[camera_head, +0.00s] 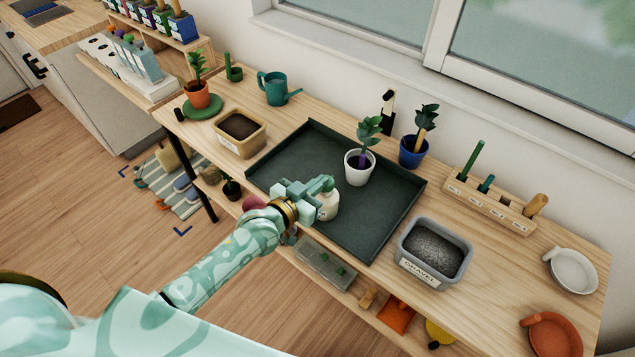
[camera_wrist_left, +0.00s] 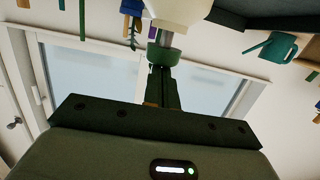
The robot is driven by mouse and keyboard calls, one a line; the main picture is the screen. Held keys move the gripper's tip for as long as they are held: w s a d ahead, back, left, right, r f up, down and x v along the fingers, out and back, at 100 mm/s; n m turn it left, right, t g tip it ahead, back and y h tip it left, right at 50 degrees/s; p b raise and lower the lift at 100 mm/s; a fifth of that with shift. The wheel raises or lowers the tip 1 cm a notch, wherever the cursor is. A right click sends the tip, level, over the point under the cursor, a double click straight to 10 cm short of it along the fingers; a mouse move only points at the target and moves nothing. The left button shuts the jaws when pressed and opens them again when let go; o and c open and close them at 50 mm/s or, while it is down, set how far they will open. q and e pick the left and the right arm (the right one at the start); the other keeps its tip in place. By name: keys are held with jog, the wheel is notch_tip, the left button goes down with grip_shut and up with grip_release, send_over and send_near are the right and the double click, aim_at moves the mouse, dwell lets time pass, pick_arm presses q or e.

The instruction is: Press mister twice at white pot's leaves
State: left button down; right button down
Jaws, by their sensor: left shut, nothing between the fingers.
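The mister (camera_head: 327,208), a cream bottle with a green top, stands on the dark tray (camera_head: 378,238). My left gripper (camera_head: 326,184) is shut and empty, right over the mister's top, and hides part of it. In the left wrist view, which is upside down, the mister's cream body (camera_wrist_left: 182,10) and green head (camera_wrist_left: 162,53) show just beyond my shut fingers (camera_wrist_left: 163,76). I cannot tell whether they touch. The white pot (camera_head: 359,170), with green leaves (camera_head: 369,130) and a purple marker, stands on the tray behind the mister. My right gripper is not in view.
A gravel bin (camera_head: 432,252) stands right of the tray, a soil bin (camera_head: 238,133) left of it. Behind are a blue pot (camera_head: 412,152), a teal watering can (camera_head: 274,90) and a wooden tool rack (camera_head: 490,203). The tray's right part is clear.

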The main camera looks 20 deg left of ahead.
pick_arm(q)
jog(key=shift+f, duration=0.85)
notch_tip(320, 180, up, 5)
jog(key=p, duration=0.5)
jog(key=v, duration=1)
jog(key=shift+f, duration=0.35)
jog(key=shift+a, duration=0.1)
